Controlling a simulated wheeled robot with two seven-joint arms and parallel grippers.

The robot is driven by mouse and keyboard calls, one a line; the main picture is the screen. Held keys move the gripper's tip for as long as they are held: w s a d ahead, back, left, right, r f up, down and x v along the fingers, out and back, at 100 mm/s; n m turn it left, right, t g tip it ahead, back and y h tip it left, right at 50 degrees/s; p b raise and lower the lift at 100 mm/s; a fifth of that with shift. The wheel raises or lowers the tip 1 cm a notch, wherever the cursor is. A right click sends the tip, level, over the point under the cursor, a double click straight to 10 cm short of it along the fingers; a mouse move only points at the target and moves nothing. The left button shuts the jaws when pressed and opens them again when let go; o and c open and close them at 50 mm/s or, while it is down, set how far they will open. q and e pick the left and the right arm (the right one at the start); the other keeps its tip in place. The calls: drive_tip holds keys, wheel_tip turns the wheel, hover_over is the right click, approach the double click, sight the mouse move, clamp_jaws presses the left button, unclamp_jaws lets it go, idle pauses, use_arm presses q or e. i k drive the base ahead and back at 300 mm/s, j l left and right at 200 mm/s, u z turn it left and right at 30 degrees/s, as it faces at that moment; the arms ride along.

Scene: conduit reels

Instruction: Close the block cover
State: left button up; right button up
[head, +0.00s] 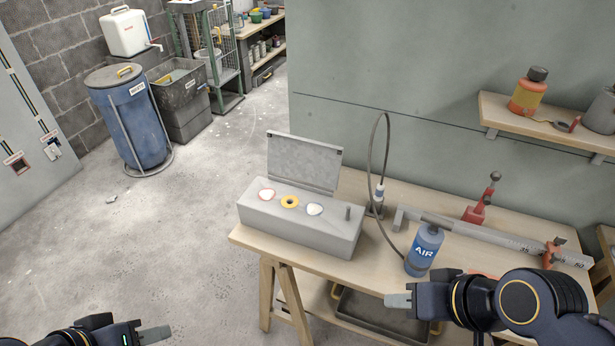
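The grey block (298,229) sits on the left end of the wooden workbench. Its flat grey cover (305,160) stands open, tilted up along the back edge. My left gripper (155,335) is low at the left, over the floor, far from the block. Whether either gripper is open is unclear.
A blue AIR bottle (424,250) stands right of the block, near a thin black hose (387,150).

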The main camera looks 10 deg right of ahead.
sight(314, 163)
drive_tip(key=k+j+u, duration=0.1)
drive_tip(key=u, duration=1.55)
drive_tip(key=i+j+u, duration=0.1)
drive_tip(key=i, duration=0.6)
drive_tip(key=i+j+u, duration=0.15)
drive_tip(key=i, duration=0.55)
drive_tip(key=i+l+z, duration=0.1)
drive_tip(key=i+z, duration=0.75)
drive_tip(key=i+j+z, duration=0.1)
drive_tip(key=i+z, duration=0.2)
drive_tip(key=z, duration=0.15)
drive_tip(key=i+l+z, duration=0.25)
drive_tip(key=i+z, duration=0.7)
drive_tip(key=i+j+z, duration=0.1)
drive_tip(key=i+z, duration=0.4)
drive_tip(key=i+l+z, duration=0.15)
drive_tip(key=i+z, duration=0.65)
drive_tip(key=i+j+z, duration=0.1)
drive_tip(key=i+z, duration=0.3)
drive_tip(key=i+j+z, duration=0.2)
drive_tip(key=z, duration=0.7)
drive_tip(key=i+z, duration=0.1)
drive_tip(key=z, duration=0.35)
drive_tip(key=j+z, duration=0.1)
drive_tip(key=z, duration=0.9)
drive_tip(key=j+z, duration=0.15)
drive_tip(key=z, duration=0.3)
drive_tip(key=l+z, duration=0.2)
drive_tip(key=l, duration=1.25)
